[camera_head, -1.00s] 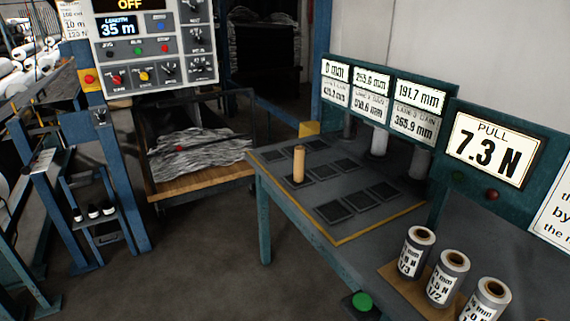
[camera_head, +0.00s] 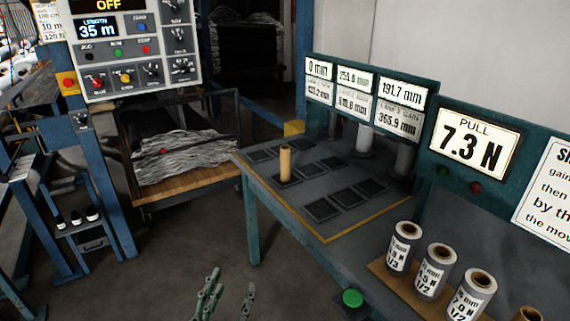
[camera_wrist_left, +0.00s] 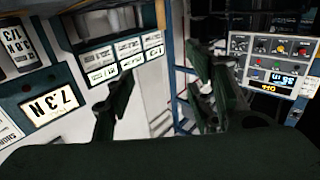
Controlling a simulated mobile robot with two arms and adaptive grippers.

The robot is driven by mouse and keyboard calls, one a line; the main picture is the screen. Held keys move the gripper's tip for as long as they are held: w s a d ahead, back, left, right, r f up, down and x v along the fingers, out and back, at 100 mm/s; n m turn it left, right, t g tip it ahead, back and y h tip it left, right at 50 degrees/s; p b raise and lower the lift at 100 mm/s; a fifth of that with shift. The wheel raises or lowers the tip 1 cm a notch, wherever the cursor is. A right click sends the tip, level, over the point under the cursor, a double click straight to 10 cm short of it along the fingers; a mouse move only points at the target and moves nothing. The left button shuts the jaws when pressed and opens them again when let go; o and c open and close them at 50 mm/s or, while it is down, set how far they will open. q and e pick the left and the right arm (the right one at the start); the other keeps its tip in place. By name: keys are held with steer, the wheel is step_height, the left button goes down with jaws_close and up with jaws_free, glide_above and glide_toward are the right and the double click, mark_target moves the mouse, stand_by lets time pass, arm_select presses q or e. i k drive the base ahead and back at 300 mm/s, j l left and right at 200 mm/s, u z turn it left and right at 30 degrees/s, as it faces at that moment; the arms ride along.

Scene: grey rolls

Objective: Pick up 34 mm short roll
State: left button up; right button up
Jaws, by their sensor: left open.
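A slim tan roll (camera_head: 285,163) stands upright on one of the dark square pads of the table (camera_head: 330,238). Grey rolls with white labels stand in a row on a wooden board at the lower right: one (camera_head: 402,248), a second (camera_head: 435,272) and a third (camera_head: 470,296). No label reads clearly as 34 mm, so I cannot tell which is the short roll. My left gripper (camera_head: 232,282) is open and empty at the bottom edge, left of the table and apart from all rolls. Its fingers also show in the left wrist view (camera_wrist_left: 160,92). My right gripper is not in view.
A green button (camera_head: 352,298) sits by the table's front edge. Display panels (camera_head: 365,92) and a pull display reading 7.3 N (camera_head: 476,145) stand behind the table. A cart (camera_head: 185,190) with grey material stands left. The floor between cart and table is open.

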mark_target(285, 150)
steer(key=i+j+z, duration=0.2)
steer(key=i, duration=0.25)
steer(key=i+j+z, duration=0.25)
steer(key=i, duration=0.2)
steer(key=i+j+z, duration=0.2)
steer(key=i, duration=0.25)
